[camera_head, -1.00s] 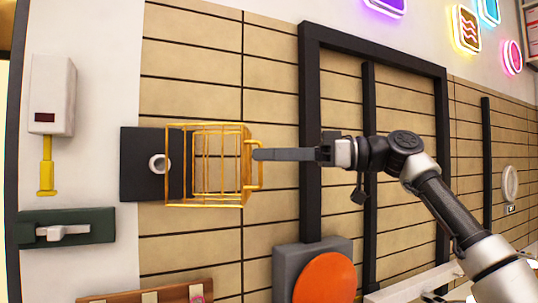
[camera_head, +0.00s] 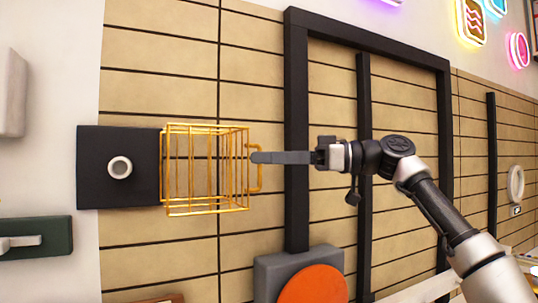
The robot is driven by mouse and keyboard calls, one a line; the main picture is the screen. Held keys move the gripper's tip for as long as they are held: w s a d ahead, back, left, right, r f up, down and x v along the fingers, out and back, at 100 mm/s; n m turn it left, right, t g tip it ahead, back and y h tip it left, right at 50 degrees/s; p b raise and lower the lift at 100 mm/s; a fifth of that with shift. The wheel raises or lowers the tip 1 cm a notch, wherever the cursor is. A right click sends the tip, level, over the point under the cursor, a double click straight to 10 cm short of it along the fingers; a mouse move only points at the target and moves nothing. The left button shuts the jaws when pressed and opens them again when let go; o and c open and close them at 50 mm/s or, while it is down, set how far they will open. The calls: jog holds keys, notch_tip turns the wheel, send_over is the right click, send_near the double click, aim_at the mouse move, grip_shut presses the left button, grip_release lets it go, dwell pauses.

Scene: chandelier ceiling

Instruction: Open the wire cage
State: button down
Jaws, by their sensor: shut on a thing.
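The yellow wire cage (camera_head: 206,212) stands out to the right of a dark square plate (camera_head: 90,180) on the wall. The plate carries a round white knob (camera_head: 120,167), which is now uncovered. The cage's left side meets the plate's right edge. A yellow loop handle on the cage's right side (camera_head: 259,172) is at the tips of my gripper (camera_head: 254,158). My gripper comes in from the right and its fingers are shut on the handle. The exact grip is small and partly hidden by the fingers.
A dark upright frame (camera_head: 297,130) stands on the tiled wall behind my gripper. A grey box with an orange disc (camera_head: 315,285) is below it. A dark green box with a grey lever (camera_head: 35,239) is at lower left. Neon signs (camera_head: 473,22) hang at upper right.

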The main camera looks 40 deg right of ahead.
jog(key=shift+w+d+r, duration=0.1)
jog(key=shift+w+d, duration=0.25)
jog(key=shift+w, duration=0.05)
jog(key=c, duration=1.9)
grip_release()
jog(key=shift+w, duration=0.3)
jog(key=shift+s, duration=0.1)
jog(key=p+v, duration=0.2)
jog(key=v, duration=1.5)
jog(key=shift+s, duration=0.2)
jog(key=shift+d, duration=0.15)
